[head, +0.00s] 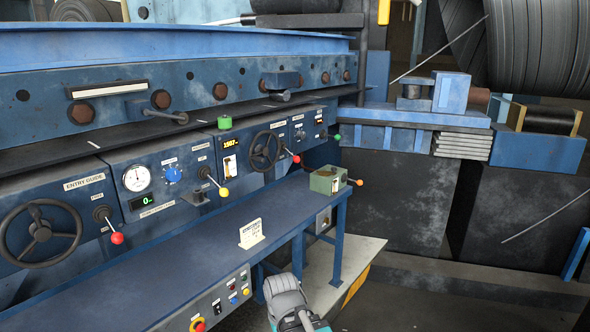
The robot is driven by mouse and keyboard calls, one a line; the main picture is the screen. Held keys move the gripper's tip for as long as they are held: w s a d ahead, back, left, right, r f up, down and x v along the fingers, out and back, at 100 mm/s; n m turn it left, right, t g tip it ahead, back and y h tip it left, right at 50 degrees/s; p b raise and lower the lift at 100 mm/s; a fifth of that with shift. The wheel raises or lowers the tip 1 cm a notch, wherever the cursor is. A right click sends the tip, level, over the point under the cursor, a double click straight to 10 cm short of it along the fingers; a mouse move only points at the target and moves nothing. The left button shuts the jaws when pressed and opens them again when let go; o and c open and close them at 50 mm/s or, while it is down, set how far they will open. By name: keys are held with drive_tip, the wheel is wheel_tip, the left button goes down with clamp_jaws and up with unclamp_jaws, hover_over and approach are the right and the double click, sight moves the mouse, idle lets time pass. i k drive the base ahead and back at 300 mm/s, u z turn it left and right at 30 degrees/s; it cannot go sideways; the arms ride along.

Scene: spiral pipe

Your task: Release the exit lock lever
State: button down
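Several levers with coloured ball knobs stand on the blue machine's front. One has a red knob (117,238) beside the panel marked ENTRY GUIDE, one a yellow knob (223,192), one a red knob (296,158) further right, and one a green knob (337,136) at the far right end. A lever with an orange knob (360,182) sticks out from a small green box (328,180) at the table's far end. The labels by these levers are too small to read, so I cannot tell which is the exit lock lever. My gripper is not in view; only part of my arm shows at the bottom.
A blue table (190,262) runs along the machine front, with a small white sign (251,234) on it. Handwheels (40,237) and gauges sit on the panels. A button panel (222,303) is below the table edge. Open floor lies at lower right.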

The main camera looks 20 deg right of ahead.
sight(296, 159)
drive_tip(key=k, duration=0.25)
drive_tip(key=z, duration=1.3)
drive_tip(key=i, duration=1.55)
drive_tip(key=u, duration=0.3)
